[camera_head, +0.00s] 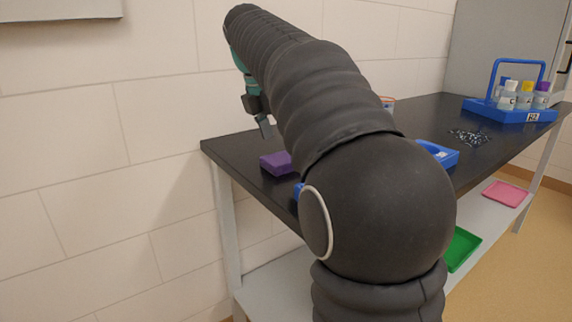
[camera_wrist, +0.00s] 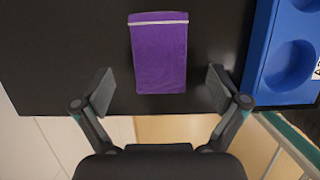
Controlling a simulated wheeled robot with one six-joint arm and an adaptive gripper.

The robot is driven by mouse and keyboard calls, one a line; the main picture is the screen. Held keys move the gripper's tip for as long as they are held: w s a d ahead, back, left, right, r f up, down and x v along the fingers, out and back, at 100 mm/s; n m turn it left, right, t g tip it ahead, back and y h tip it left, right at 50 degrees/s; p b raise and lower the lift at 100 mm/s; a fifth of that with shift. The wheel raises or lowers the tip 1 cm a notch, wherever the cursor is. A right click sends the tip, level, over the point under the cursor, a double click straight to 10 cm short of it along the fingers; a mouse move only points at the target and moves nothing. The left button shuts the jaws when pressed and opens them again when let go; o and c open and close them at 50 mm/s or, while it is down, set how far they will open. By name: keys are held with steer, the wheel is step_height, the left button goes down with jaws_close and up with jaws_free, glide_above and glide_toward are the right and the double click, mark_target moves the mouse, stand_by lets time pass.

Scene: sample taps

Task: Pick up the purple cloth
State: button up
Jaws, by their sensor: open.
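The purple cloth (camera_head: 277,163) is a folded block lying on the black bench top near its left end. In the wrist view the purple cloth (camera_wrist: 159,58) is a rectangle with a pale band across its far end. My gripper (camera_wrist: 158,90) is open and empty above the bench. Its two fingers stand apart, one to each side of the cloth's near end, with a gap on both sides. In the head view one finger of my gripper (camera_head: 265,128) shows above the cloth, and my arm hides the rest.
A blue tray with round wells (camera_wrist: 293,60) lies right of the cloth. On the black bench (camera_head: 415,118) stand a blue carrier with bottles (camera_head: 510,115) and a pile of dark bits (camera_head: 470,137). Green (camera_head: 460,248) and pink (camera_head: 505,193) trays sit on the lower shelf.

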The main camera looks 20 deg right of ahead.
mark_target(285, 157)
steer(key=x, duration=0.3)
steer(key=shift+f+b, duration=0.15)
steer(key=shift+b, duration=0.15)
steer(key=c, duration=1)
steer(key=shift+c, duration=0.2)
step_height(285, 157, up, 4)
steer(key=shift+r+p, duration=0.2)
steer(key=shift+p, duration=0.55)
steer(key=d+r+p, duration=0.1)
steer(key=d+r, duration=0.5)
steer(key=d, duration=0.5)
steer(key=shift+s+d+r, duration=0.35)
steer(key=shift+s+d, duration=0.05)
steer(key=shift+s, duration=0.05)
